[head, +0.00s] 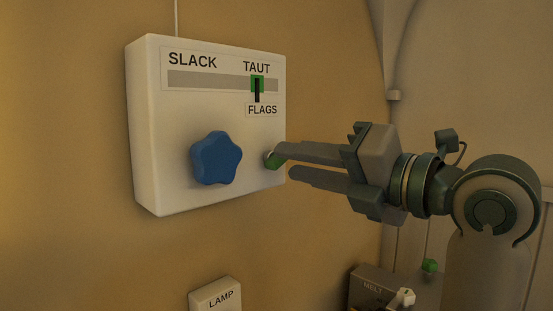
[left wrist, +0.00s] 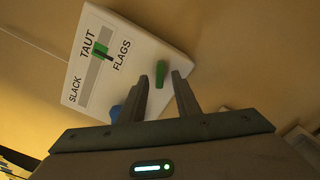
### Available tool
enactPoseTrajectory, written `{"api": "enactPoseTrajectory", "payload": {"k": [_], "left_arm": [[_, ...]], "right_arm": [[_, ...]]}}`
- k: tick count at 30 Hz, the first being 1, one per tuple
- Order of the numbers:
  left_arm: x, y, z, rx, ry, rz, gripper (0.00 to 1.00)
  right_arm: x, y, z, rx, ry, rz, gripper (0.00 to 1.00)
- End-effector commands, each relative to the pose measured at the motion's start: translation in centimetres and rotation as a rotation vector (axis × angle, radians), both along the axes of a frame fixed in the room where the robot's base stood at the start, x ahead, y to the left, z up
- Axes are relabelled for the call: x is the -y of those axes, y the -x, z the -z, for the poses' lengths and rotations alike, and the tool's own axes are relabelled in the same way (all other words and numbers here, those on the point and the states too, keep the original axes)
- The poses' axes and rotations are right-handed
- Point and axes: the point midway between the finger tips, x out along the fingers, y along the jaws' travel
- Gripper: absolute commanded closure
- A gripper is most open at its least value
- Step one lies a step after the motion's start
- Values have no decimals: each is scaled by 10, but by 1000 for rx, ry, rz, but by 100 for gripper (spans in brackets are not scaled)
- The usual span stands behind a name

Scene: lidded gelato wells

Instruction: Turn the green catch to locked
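The green catch (head: 272,161) is a small knob low on the right of a white wall box (head: 170,185). In the head view a finger of my left gripper (head: 281,163) partly covers it. In the left wrist view the catch (left wrist: 162,75) shows as a short green bar between the tips of the left gripper (left wrist: 161,76), with a gap on each side. The gripper is open, and I cannot tell whether a finger touches the catch. No locked mark is readable. My right gripper is not in view.
A blue star-shaped knob (head: 215,158) is left of the catch. Above, a green marker (head: 257,84) stands below TAUT, above FLAGS. A LAMP box (head: 216,296) is below, and a MELT box (head: 373,286) is lower right, near another green knob (head: 429,265).

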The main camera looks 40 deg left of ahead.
Motion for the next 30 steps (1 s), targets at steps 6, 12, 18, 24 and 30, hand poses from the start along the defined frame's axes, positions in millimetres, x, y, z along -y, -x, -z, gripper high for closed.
{"api": "enactPoseTrajectory", "payload": {"k": [6, 12, 18, 24, 30], "left_arm": [[-10, -1, 0, -1, -1, -1, 71], [-20, -2, 0, -1, 0, 0, 71], [-23, -2, 0, -1, -1, 0, 71], [-22, -2, 0, -1, -1, -1, 75], [-22, -2, 0, -1, -1, -1, 100]], "right_arm": [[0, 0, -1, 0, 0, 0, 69], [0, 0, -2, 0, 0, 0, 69], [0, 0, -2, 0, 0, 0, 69], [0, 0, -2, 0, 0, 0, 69], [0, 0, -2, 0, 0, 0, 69]]}}
